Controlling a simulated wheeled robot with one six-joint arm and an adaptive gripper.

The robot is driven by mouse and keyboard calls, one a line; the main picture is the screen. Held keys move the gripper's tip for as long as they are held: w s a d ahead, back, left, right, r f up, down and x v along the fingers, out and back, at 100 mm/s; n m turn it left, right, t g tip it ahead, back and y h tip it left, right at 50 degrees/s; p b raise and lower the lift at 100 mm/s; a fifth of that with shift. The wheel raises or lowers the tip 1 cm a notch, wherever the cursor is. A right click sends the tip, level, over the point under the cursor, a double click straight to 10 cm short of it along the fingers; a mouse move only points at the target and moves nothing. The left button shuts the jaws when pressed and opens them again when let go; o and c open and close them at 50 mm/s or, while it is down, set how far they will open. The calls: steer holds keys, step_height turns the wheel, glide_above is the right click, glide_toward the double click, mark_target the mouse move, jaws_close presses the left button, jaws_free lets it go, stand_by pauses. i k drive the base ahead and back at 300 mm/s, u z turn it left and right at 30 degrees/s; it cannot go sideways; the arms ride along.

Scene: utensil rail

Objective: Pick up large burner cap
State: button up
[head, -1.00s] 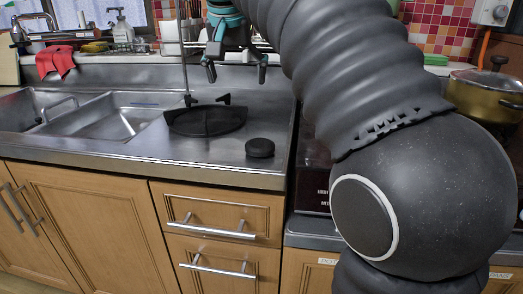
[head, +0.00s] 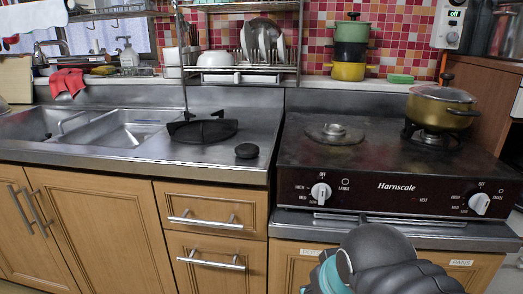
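A small round black burner cap (head: 247,150) lies flat on the steel counter (head: 180,158), near its right front edge, left of the stove. A black pan support (head: 203,131) with prongs lies behind and to the left of it, apart from it.
The stove (head: 395,185) has a bare left burner (head: 334,132) and a gold pot (head: 440,107) on the right burner. A sink (head: 125,127) is at the left. A dish rack (head: 240,60) and stacked pots (head: 350,48) stand behind. The counter around the cap is clear.

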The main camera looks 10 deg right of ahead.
mark_target(244, 150)
steer(key=z, duration=1.15)
steer(key=k, duration=0.5)
steer(key=u, duration=0.65)
